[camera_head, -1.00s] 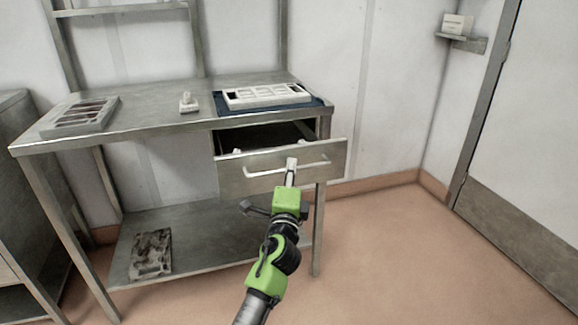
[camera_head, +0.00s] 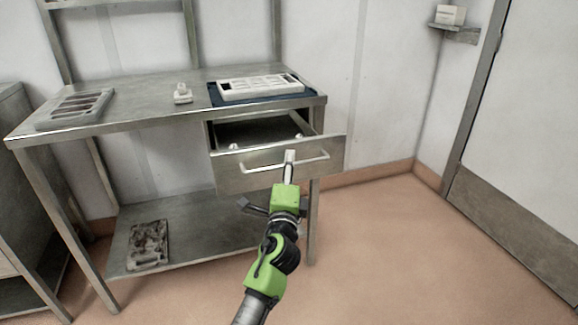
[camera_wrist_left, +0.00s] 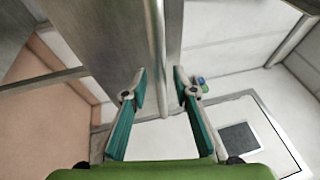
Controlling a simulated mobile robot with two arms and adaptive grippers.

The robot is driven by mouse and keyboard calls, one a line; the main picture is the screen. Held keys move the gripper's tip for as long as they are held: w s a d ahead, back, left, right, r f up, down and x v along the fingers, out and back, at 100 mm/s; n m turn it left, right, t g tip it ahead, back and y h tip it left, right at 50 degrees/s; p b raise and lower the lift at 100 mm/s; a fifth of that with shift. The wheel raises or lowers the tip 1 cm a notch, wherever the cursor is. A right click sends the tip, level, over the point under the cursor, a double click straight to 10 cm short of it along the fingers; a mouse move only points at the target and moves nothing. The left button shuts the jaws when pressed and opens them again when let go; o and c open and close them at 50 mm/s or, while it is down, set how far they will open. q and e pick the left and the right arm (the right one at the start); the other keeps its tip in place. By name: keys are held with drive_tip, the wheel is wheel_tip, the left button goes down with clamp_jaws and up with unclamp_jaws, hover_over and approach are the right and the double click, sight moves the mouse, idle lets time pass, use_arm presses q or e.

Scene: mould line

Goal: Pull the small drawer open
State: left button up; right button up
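The small drawer (camera_head: 235,177) hangs under the right end of a metal table and stands partly open, its dark inside showing. Its front has a pale bar handle (camera_head: 316,160). My left gripper (camera_head: 290,156) is at the middle of this handle. In the left wrist view the handle bar (camera_wrist_left: 157,45) runs between the two fingers (camera_wrist_left: 161,88), which are drawn in around it; firm contact on both sides is hard to see. My right gripper is not in view.
The metal table (camera_head: 150,128) carries a slotted grey frame (camera_head: 75,109), a small white piece (camera_head: 182,94) and a white mould (camera_head: 262,87) on a blue mat (camera_head: 222,103). A dark patterned plate (camera_head: 148,245) lies on the lower shelf. The floor (camera_head: 400,250) on the right is clear.

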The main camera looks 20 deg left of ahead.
use_arm(q)
drive_tip(key=v, duration=1.2)
drive_tip(key=shift+f, duration=0.1)
